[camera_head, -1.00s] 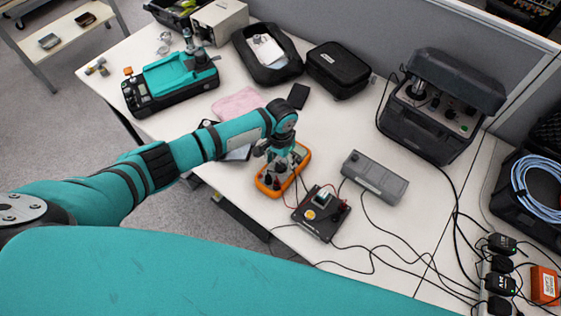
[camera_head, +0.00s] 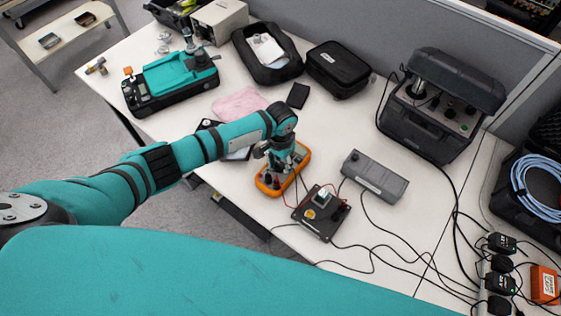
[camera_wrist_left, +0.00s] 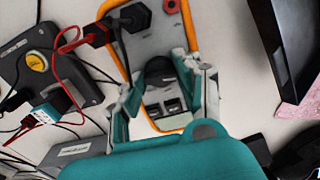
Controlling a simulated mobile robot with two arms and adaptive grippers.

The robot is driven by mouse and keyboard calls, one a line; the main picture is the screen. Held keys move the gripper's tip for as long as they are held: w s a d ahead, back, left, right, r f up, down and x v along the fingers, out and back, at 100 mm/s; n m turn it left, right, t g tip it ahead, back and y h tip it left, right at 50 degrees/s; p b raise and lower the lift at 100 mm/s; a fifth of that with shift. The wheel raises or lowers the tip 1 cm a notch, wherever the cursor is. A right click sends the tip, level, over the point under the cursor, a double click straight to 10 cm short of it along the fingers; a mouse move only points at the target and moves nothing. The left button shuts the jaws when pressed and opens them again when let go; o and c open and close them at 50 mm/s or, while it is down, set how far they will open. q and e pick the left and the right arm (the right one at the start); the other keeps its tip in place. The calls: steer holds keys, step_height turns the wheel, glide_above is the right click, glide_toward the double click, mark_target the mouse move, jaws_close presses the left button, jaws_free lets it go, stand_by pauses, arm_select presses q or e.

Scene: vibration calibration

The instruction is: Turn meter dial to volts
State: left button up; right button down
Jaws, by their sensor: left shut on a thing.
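The orange-rimmed meter (camera_head: 268,187) lies on the white table, and its lower part shows in the left wrist view (camera_wrist_left: 178,30). My left gripper (camera_head: 280,168) points down over the meter's face. In the left wrist view its fingers (camera_wrist_left: 160,85) stand on either side of the dark round dial (camera_wrist_left: 159,68), and it is shut on the dial. The dial's markings and pointer direction are hidden or too small to read. Red and black leads are plugged into the meter's end. My right gripper is not in view.
A black box with a yellow knob (camera_head: 320,214) and a grey box (camera_head: 375,177) stand right of the meter, with cables trailing over the table. A pink cloth (camera_head: 240,103) and a black case (camera_head: 338,69) lie behind. A dark bench instrument (camera_head: 430,115) stands at right.

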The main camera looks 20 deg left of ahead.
arm_select(q)
steer(key=m, duration=0.3)
steer(key=shift+m+p, duration=0.3)
steer(key=shift+m, duration=1.9)
steer(key=o, duration=1.1)
